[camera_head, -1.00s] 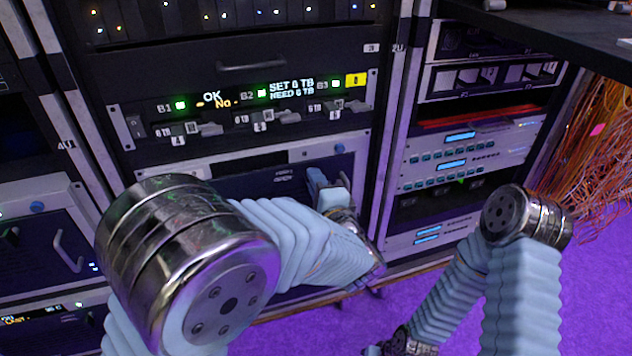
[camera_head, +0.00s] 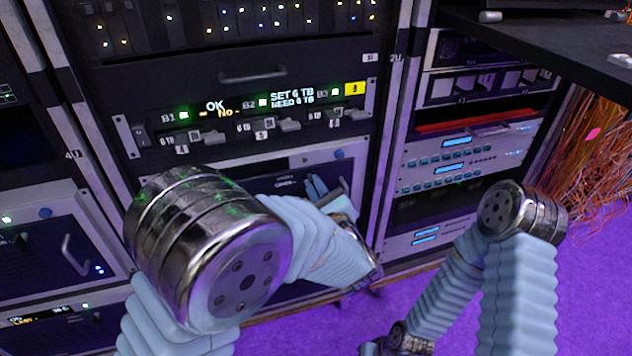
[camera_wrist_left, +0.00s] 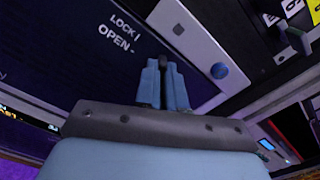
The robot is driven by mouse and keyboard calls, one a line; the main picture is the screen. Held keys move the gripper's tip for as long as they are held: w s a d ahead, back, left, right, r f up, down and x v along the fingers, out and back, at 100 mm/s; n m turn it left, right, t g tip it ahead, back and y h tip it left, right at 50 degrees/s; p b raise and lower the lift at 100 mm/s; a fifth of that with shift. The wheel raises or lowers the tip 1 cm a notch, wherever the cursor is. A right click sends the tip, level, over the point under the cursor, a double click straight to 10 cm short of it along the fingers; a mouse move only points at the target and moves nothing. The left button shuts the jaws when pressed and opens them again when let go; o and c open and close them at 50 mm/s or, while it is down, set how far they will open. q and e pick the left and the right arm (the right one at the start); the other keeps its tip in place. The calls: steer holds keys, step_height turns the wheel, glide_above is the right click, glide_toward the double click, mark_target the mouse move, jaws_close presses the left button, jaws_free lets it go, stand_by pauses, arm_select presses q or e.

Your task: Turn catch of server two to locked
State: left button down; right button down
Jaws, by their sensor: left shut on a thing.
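A dark-faced server (camera_head: 262,187) sits below the drive unit in the middle rack. In the left wrist view its panel (camera_wrist_left: 70,55) carries the words LOCK and OPEN. I see no number that names it server two. My left gripper (camera_head: 318,187) is at this panel, its wrist partly hiding it. In the left wrist view the blue-grey fingers (camera_wrist_left: 164,72) are shut on a small dark catch (camera_wrist_left: 163,62), right of the lettering. Most of the catch is hidden, so its setting cannot be told.
Above is a drive unit (camera_head: 250,115) with protruding levers and a lit display. Another server (camera_head: 78,250) with a handle stands at left. Orange cables (camera_head: 590,165) hang at right over purple floor.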

arm_select(q)
steer(key=shift+m+p, duration=1.85)
steer(key=shift+m, duration=1.05)
steer(key=c, duration=1.2)
jaws_free()
steer(key=shift+c, duration=0.2)
steer(key=b+v, duration=0.1)
steer(key=v, duration=1.3)
